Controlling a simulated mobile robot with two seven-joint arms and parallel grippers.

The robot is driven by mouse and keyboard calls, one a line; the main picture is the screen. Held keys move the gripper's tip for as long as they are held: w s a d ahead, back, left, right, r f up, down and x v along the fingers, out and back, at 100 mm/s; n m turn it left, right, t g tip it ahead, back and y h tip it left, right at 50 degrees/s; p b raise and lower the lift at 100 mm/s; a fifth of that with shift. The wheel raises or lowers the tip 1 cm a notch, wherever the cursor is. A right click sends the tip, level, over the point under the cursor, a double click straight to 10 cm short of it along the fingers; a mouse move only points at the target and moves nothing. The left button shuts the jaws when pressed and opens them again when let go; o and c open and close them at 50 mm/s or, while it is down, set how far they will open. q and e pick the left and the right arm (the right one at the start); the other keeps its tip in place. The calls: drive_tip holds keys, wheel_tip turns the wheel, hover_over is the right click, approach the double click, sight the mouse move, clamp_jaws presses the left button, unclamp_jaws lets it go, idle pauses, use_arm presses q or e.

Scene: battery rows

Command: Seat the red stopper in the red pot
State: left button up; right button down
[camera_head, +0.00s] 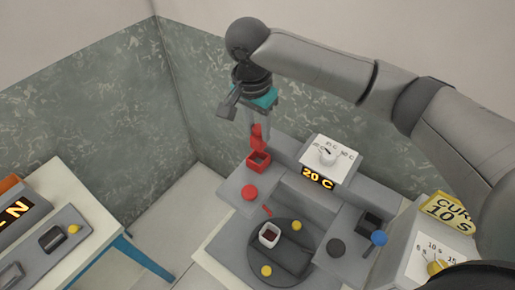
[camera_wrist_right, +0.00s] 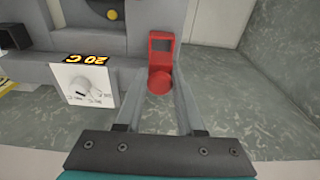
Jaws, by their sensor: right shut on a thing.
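The red pot (camera_head: 258,165) is a small square open-topped holder on a grey block at the back of the bench. My right gripper (camera_head: 257,128) points down over it, shut on the red stopper (camera_head: 260,138). The stopper appears just above and behind the pot's rim; the exact gap is hard to tell. In the right wrist view, the stopper's round red end (camera_wrist_right: 160,82) sits between the fingers. The pot (camera_wrist_right: 161,43) shows just beyond it, its dark opening partly visible. My left gripper is not in view.
A red round button (camera_head: 250,192) lies in front of the pot. A white dial box (camera_head: 329,156) with a "20 C" display stands to its right. A dark round plate (camera_head: 262,245) holds a white square cup (camera_head: 269,235). Another table (camera_head: 95,225) stands at left.

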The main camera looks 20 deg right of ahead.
sight(257, 149)
wheel_tip(257, 149, down, 7)
drive_tip(key=shift+f, duration=0.2)
idle(0.4)
